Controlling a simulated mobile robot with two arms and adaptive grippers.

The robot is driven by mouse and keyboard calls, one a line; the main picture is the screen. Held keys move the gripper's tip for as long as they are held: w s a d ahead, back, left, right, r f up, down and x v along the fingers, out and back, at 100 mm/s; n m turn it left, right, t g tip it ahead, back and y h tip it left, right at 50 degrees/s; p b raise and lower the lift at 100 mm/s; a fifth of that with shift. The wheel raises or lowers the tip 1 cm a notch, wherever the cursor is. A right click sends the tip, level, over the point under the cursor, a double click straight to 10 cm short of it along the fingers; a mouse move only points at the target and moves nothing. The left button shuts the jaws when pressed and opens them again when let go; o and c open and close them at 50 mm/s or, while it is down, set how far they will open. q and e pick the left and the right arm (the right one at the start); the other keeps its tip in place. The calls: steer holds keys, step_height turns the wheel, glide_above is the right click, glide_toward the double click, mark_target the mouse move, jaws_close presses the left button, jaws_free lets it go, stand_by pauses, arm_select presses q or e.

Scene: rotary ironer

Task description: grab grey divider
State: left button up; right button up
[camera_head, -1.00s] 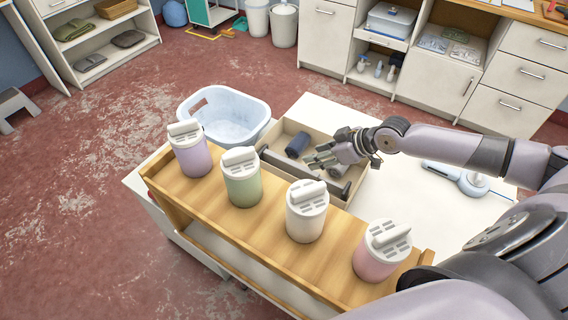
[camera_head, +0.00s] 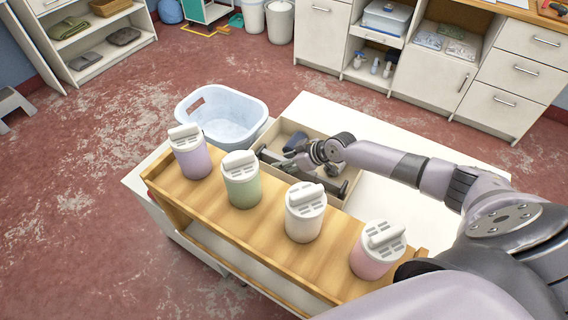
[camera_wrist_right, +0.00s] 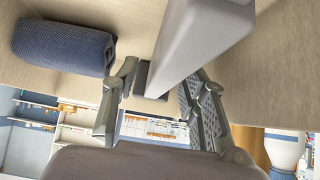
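The grey divider (camera_head: 328,183) is a long bar lying across the shallow beige tray (camera_head: 268,133), behind the wooden shelf. In the right wrist view the divider (camera_wrist_right: 205,38) runs down between the fingers of my right gripper (camera_wrist_right: 160,95), which are spread to either side of it. A gap shows between the left finger and the divider; whether the right finger touches it I cannot tell. In the head view the right gripper (camera_head: 297,162) is low over the tray and covers part of the divider. My left gripper is not in view.
A dark blue ribbed roll (camera_wrist_right: 65,48) lies in the tray left of the fingers. Several lidded canisters, including a green one (camera_head: 241,182), line the wooden shelf (camera_head: 270,225) in front. A pale blue basket (camera_head: 222,116) stands behind left. The white tabletop (camera_head: 400,215) is clear at right.

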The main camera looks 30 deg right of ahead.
steer(key=shift+w+a+f, duration=0.2)
steer(key=shift+w+f, duration=0.1)
steer(key=shift+f, duration=0.1)
steer(key=shift+c, duration=0.4)
jaws_close()
